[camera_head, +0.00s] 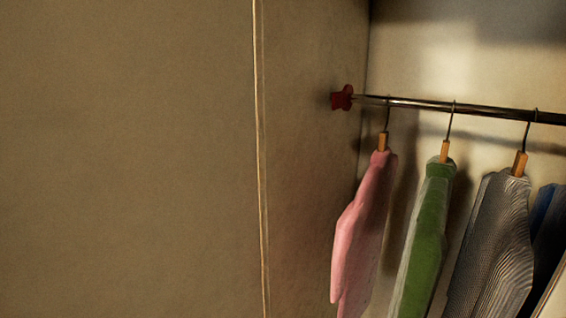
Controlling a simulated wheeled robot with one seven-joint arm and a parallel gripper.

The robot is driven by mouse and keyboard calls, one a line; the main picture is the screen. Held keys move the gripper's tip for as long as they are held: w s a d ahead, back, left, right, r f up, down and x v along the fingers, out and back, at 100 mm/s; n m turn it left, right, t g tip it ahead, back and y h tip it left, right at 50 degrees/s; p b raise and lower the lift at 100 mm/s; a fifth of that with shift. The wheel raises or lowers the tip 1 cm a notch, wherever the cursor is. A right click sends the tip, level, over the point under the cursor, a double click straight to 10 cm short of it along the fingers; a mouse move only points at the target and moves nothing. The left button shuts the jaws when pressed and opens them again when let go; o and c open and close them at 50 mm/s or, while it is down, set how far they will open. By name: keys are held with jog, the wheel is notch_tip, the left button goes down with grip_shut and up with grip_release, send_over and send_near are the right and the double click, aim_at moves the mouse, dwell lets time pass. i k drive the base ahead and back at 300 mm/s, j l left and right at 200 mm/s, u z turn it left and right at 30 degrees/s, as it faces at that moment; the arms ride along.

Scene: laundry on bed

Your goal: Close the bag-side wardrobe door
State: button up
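The wardrobe is open to view and fills the picture. A wide, plain brown panel (125,160) covers the left half, ending at a pale vertical edge strip (260,160); I cannot tell whether it is a door or a fixed side. A slim pale edge (552,290) slants up at the lower right corner; it may belong to another door, but too little shows. No handle and no bag are in view. My gripper is not in view.
A metal rail (450,105) runs rightward from a red bracket (343,98) on the inner side wall (310,200). Pink (362,230), green (427,235) and striped grey (493,245) garments hang from it, with a dark blue one (548,235) at the right.

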aim_at(129, 184)
jog(key=j+z, duration=0.1)
jog(key=j, duration=0.45)
jog(key=j+z, duration=0.1)
jog(key=j, duration=0.4)
jog(key=k+j+z, duration=0.1)
jog(key=j, duration=0.45)
jog(key=k+j+z, duration=0.1)
jog(key=j, duration=0.4)
jog(key=k+j+z, duration=0.1)
jog(key=j, duration=0.45)
jog(key=k+j+z, duration=0.1)
jog(key=j, duration=0.4)
jog(key=j+u, duration=0.25)
jog(key=j, duration=0.35)
jog(key=i+j+u, duration=0.15)
jog(key=j+u, duration=0.15)
jog(key=j, duration=0.25)
